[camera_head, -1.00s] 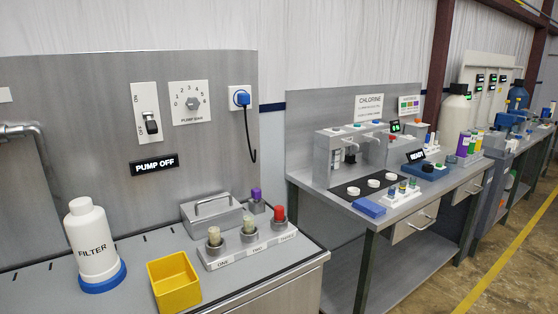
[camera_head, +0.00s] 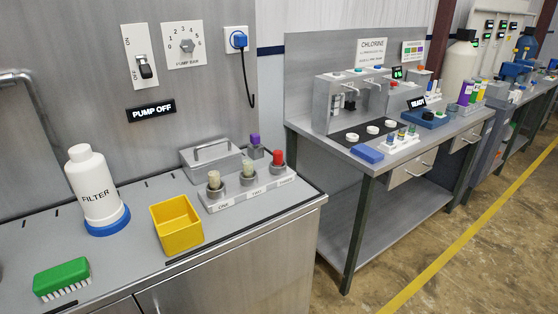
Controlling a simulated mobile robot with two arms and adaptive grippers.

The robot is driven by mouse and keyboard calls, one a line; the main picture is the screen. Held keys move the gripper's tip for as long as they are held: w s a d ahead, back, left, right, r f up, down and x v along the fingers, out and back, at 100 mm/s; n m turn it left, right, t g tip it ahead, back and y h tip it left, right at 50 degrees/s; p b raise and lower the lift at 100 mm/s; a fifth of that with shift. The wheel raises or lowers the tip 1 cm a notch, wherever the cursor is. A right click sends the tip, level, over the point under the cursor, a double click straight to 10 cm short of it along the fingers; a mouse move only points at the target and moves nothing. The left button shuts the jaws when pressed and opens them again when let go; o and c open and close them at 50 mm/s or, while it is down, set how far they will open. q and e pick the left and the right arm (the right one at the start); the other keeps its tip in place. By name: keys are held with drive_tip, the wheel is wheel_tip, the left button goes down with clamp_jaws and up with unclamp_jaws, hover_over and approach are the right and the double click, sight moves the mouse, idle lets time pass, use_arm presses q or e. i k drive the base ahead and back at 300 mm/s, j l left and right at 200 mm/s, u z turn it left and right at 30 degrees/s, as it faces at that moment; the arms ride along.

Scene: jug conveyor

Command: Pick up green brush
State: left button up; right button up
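A green brush (camera_head: 62,278) with white bristles lies on the grey counter (camera_head: 122,265) at the lower left of the head view. Its bristles point down, and it stands close to the counter's front edge. Neither of my grippers shows in the head view.
A yellow open bin (camera_head: 176,224) stands right of the brush. Behind is a white filter bottle (camera_head: 94,185) on a blue base. Further right is a grey holder (camera_head: 248,188) with several plugs. A metal pipe (camera_head: 22,80) juts out at left. Bare counter surrounds the brush.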

sight(49, 282)
drive_tip(key=u, duration=1.5)
